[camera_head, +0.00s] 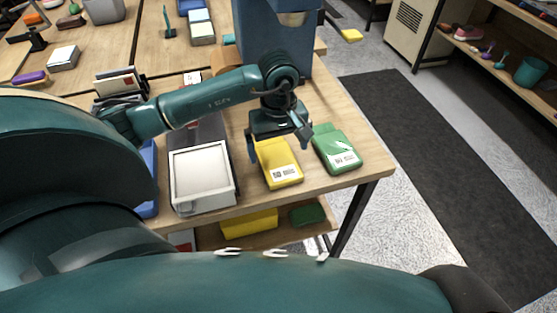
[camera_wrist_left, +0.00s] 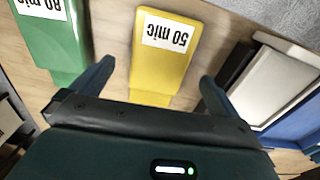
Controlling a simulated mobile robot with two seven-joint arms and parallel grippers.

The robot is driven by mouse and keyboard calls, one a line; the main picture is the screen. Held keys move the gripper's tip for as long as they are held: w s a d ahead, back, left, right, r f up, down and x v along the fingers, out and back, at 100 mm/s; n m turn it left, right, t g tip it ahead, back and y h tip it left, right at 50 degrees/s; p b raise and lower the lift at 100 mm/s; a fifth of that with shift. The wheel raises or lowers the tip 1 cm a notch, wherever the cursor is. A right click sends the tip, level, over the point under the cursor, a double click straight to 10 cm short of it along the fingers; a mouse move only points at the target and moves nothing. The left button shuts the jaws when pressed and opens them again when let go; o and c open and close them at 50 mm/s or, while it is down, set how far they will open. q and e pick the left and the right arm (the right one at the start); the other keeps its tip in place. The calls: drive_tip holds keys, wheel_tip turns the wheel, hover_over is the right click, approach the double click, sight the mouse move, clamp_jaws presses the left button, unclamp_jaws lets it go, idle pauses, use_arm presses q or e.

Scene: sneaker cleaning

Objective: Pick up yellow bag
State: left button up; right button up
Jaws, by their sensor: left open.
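The yellow bag (camera_head: 279,166) lies on the wooden table near its front right corner, with a white label on its near end. My left gripper (camera_head: 280,147) is above the bag's far end, with its jaws open and empty. In the left wrist view the yellow bag (camera_wrist_left: 163,62) sits between my left gripper's fingers (camera_wrist_left: 152,82), with its label reading "50 mic" upside down. A gap shows between each finger and the bag. My right gripper is not in view.
A green bag (camera_head: 336,148) lies close on the right of the yellow bag. A white-topped box (camera_head: 202,177) stands on its left, with a blue item (camera_head: 148,180) beyond. A lower shelf holds another yellow item (camera_head: 249,222).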

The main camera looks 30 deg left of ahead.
sight(279, 161)
use_arm(q)
drive_tip(key=shift+d+f, duration=0.1)
drive_tip(key=shift+f, duration=1.8)
drive_tip(key=shift+s, duration=0.1)
drive_tip(key=shift+c, duration=0.6)
drive_tip(key=c, duration=0.9)
